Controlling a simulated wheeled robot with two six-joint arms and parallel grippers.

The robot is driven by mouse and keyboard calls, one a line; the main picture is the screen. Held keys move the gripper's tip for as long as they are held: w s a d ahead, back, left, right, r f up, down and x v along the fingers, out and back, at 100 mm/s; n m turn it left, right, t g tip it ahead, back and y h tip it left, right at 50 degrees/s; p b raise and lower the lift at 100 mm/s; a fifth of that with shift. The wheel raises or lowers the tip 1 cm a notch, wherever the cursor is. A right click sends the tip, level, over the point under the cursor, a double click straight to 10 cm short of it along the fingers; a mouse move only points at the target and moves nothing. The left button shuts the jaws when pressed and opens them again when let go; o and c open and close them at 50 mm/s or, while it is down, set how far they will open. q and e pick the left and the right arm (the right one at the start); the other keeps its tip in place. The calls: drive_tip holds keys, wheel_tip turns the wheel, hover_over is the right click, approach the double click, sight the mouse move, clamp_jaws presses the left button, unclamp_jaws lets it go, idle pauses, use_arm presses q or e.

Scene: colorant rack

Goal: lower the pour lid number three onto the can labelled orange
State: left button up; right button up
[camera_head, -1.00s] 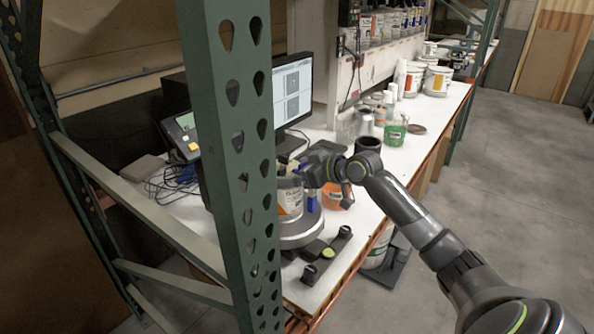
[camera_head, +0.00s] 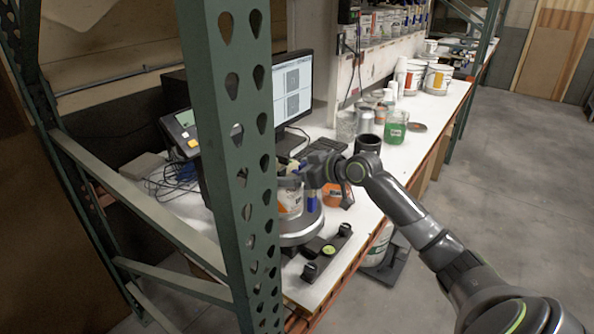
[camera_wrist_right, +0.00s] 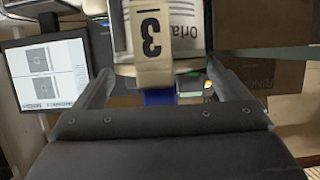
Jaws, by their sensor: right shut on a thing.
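The can labelled orange (camera_head: 290,200) stands on a round grey platform (camera_head: 300,227) on the bench, partly hidden by the green post. Part of its label, "Ora", shows in the right wrist view (camera_wrist_right: 184,18). Pour lid number three shows there as a beige tab with a black 3 (camera_wrist_right: 151,40), in front of the can. My right gripper (camera_head: 303,172) is at the can's top and shut on the lid; its fingers also show in the right wrist view (camera_wrist_right: 159,74). I cannot tell whether the lid touches the can's rim. My left gripper is not in view.
A green rack post (camera_head: 235,150) blocks the view just left of the can. A monitor (camera_head: 293,88) stands behind. A black cup (camera_head: 367,143), a green-filled container (camera_head: 396,127) and an orange tub (camera_head: 337,194) stand to the right. The bench front edge is close.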

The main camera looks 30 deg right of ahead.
drive_tip(key=o, duration=0.6)
drive_tip(key=shift+o, duration=0.2)
drive_tip(key=shift+s+d, duration=0.25)
drive_tip(key=shift+s, duration=0.2)
drive_tip(key=p+v, duration=0.4)
drive_tip(key=v, duration=1.2)
drive_tip(key=shift+r, duration=0.3)
